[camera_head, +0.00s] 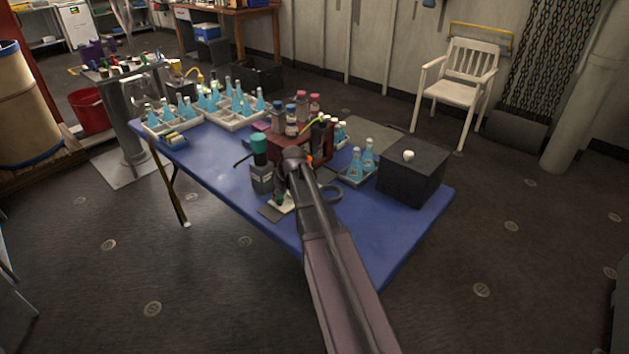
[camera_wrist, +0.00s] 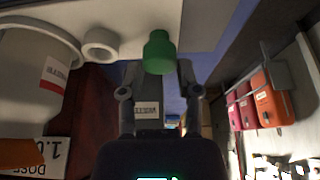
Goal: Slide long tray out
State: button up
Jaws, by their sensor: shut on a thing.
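A pale, flat piece with a green knob (camera_head: 281,198) shows at the near edge of the blue table, below the red rack (camera_head: 322,150). I cannot tell for sure that this panel is the long tray. My gripper (camera_wrist: 158,76) is shut on the green knob, with a finger on either side. In the head view my gripper (camera_head: 287,187) is low at the rack's front, largely hidden by my arm.
A grey bottle with a green cap (camera_head: 261,172) stands close left of my gripper. A dark box (camera_head: 415,172) and a small tray of blue flasks (camera_head: 358,178) stand to the right. White flask trays (camera_head: 238,121) are at the back left. The blue table's (camera_head: 405,232) front right is clear.

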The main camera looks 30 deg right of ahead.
jog(key=shift+s+a, duration=0.25)
jog(key=shift+a, duration=0.45)
jog(key=shift+s+a, duration=0.3)
jog(key=shift+a, duration=0.4)
jog(key=shift+s+a, duration=0.25)
jog(key=shift+a, duration=0.45)
jog(key=o, duration=0.9)
jog(key=shift+c, duration=0.2)
notch_tip(320, 180, up, 7)
jog(key=p, duration=0.7)
